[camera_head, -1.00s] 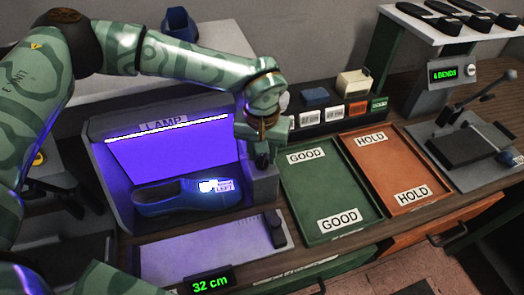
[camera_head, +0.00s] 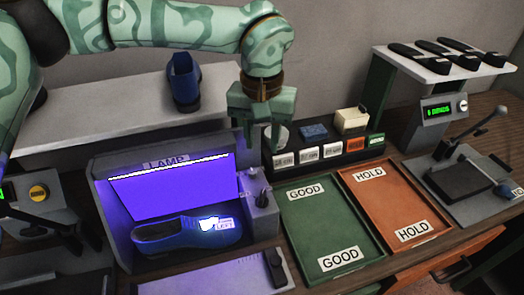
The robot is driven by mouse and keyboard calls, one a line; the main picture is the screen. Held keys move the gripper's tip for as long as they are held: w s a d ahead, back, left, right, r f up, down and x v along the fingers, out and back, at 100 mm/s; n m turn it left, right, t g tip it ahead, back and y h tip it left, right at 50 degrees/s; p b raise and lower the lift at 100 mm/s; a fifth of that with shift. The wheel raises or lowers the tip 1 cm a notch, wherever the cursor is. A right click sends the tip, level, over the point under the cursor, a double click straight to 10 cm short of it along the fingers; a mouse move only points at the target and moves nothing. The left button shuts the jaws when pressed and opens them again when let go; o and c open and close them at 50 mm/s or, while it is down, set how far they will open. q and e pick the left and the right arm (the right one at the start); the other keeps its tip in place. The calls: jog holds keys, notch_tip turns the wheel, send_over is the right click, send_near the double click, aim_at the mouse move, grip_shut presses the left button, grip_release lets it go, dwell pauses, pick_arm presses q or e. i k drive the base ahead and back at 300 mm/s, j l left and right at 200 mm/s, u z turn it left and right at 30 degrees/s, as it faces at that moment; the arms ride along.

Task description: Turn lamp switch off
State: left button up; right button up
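The lamp box (camera_head: 110,190), labelled LAMP, stands left of centre, and its inside glows purple with a bright white strip under the top edge. A grey switch housing (camera_head: 262,222) is fixed at its right side, with a small dark switch lever (camera_head: 264,194) on top. My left gripper (camera_head: 262,150) points down above and behind the switch, apart from it. Nothing is visibly held, but I cannot tell the spacing of its fingertips. My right gripper is not in view.
A blue shoe (camera_head: 185,236) with a lit label lies in the lamp box. Another blue shoe (camera_head: 184,80) stands on the shelf behind. A green GOOD tray (camera_head: 325,222) and an orange HOLD tray (camera_head: 385,200) lie to the right, with a press (camera_head: 468,170) beyond.

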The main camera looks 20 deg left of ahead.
aim_at(261, 201)
jog(key=k, duration=1.5)
